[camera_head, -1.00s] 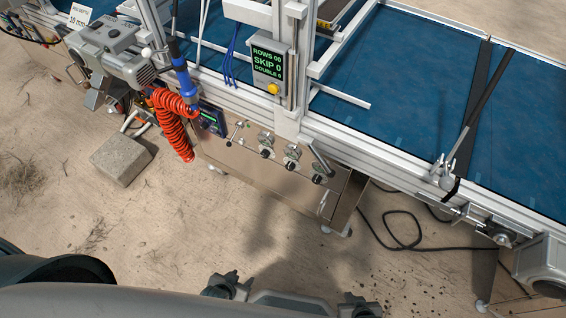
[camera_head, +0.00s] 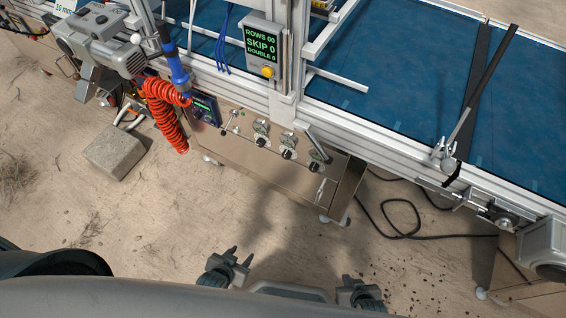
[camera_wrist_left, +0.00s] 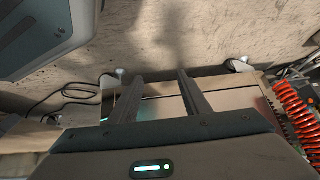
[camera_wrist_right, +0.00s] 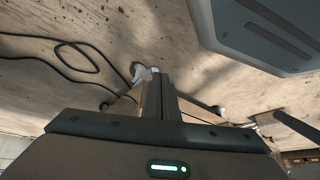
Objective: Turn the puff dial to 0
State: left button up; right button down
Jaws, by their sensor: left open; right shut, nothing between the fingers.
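The front panel (camera_head: 240,158) of the seeder carries a row of three small black dials with round gauges above them: a left dial (camera_head: 261,142), a middle dial (camera_head: 287,154) and a right dial (camera_head: 314,167). Their labels and settings are too small to read, so I cannot tell which is the puff dial. My left gripper (camera_head: 240,258) is open and empty, apart from the panel and in front of it. In the left wrist view its fingers (camera_wrist_left: 160,88) are spread, with the panel box beyond. My right gripper (camera_head: 362,287) is shut and empty, further right and lower.
A display (camera_head: 263,45) with a yellow button stands above the panel. A coiled red hose (camera_head: 165,112) hangs left of the panel. A concrete block (camera_head: 115,152) and a black cable (camera_head: 400,222) lie on the ground. Bare ground lies between grippers and panel.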

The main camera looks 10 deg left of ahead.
aim_at(285, 158)
pick_arm(q)
jog(key=w+d+r+m+t+h+b, duration=0.1)
jog(key=w+r+m+t+h+b, duration=0.15)
jog(key=w+r+t+b, duration=0.6)
jog(key=w+d+r+m+t+h+b, duration=0.1)
jog(key=w+d+r+m+h+b, duration=0.1)
jog(key=w+r+b, duration=0.3)
notch_tip(285, 158, up, 3)
jog(key=shift+w+d+r+m+b, duration=0.2)
jog(key=shift+d+m+b, duration=0.1)
jog(key=shift+d+m, duration=0.2)
pick_arm(e)
jog(key=w+a+r+t+y, duration=0.1)
jog(key=a+r, duration=0.1)
jog(key=r, duration=0.6)
jog(key=w+a+r+t+y, duration=0.1)
jog(key=a+r, duration=0.2)
jog(key=r, duration=0.5)
jog(key=shift+a+r+t, duration=0.15)
jog(key=shift+r+t, duration=0.25)
pick_arm(q)
jog(key=shift+w, duration=0.1)
pick_arm(e)
jog(key=shift+w, duration=0.1)
